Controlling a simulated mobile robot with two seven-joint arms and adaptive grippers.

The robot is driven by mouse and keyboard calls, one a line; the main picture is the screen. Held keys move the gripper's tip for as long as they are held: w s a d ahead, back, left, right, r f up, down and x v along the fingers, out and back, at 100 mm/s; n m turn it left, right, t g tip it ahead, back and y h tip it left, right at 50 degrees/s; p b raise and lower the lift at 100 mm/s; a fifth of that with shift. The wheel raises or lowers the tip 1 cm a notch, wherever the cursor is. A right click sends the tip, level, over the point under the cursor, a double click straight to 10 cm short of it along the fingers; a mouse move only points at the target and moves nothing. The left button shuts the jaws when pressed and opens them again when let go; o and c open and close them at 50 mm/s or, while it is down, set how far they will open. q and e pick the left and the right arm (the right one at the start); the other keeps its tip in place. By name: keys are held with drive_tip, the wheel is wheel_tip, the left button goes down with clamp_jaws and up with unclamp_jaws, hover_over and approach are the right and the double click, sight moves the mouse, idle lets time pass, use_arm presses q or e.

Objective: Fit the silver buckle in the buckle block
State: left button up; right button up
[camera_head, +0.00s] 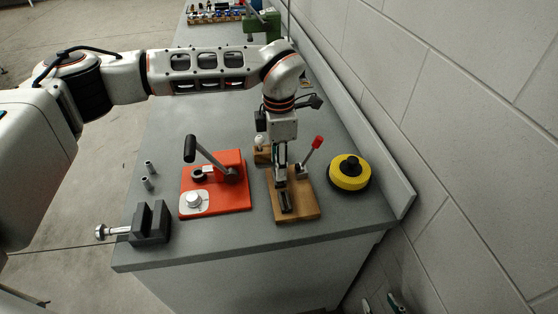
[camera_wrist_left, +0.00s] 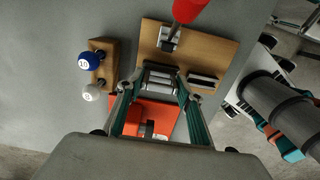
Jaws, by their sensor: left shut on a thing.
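My left gripper (camera_head: 281,168) points down over a wooden board (camera_head: 308,207) at the right part of the bench. In the left wrist view the left gripper (camera_wrist_left: 159,84) is shut on a silver piece, seemingly the silver buckle (camera_wrist_left: 158,77), which lies between the fingertips over the board (camera_wrist_left: 215,50). I cannot tell whether it touches the board. The buckle block seems to be the dark, silver-edged block (camera_head: 287,202) on the board, beside the fingertips (camera_wrist_left: 202,82). A red-knobbed lever (camera_head: 316,145) stands on the same board. My right gripper is not in view.
A red plate (camera_head: 240,198) with a black-handled clamp lies left of the board. A yellow-black disc (camera_head: 350,173) is right, near the wall. A grey vise-like block (camera_head: 152,224) sits front left. A small wooden block (camera_wrist_left: 101,47) with blue and white knobs stands close by.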

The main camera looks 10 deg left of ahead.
use_arm(q)
drive_tip(key=shift+f, duration=0.6)
drive_tip(key=o, duration=1.2)
wheel_tip(320, 180, up, 11)
drive_tip(key=shift+f, duration=0.15)
drive_tip(key=shift+r, duration=0.65)
